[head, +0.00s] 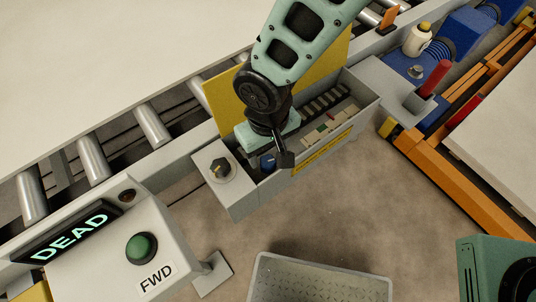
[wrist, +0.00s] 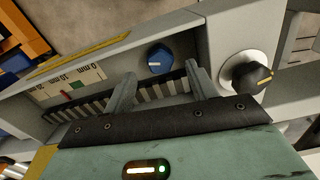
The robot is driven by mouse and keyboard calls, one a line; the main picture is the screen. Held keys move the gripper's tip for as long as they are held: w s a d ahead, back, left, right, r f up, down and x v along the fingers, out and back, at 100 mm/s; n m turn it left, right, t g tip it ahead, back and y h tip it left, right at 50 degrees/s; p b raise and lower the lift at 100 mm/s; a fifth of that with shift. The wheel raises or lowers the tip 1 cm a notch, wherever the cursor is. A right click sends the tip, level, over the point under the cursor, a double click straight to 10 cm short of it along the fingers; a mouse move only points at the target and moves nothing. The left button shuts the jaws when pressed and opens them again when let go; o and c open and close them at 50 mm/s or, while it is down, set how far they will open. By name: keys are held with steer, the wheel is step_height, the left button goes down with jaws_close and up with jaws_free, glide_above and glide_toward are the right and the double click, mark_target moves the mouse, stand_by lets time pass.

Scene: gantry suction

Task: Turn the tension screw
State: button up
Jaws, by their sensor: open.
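A blue knob (wrist: 159,59) with a pale pointer line sits in the grey box beside a ribbed strip; I take it for the tension screw. It also shows in the head view (head: 267,162), next to my gripper (head: 276,152). In the wrist view my gripper (wrist: 160,76) is open and empty, its two fingers apart, with the knob showing in the gap just past the fingertips. I cannot tell whether they touch anything. A white scale in mm (wrist: 66,87) with green and red marks lies along the box, left of the knob in the wrist view.
A black knob (head: 221,168) with a yellow pointer stands on the box's end. The yellow plate (head: 222,103) rises behind the box, beside the rollers (head: 152,125). A grey tray (head: 262,268) sits in front.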

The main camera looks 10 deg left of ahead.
mark_target(268, 161)
steer(key=shift+f, duration=1.75)
steer(key=c, duration=1)
steer(key=shift+n, duration=0.3)
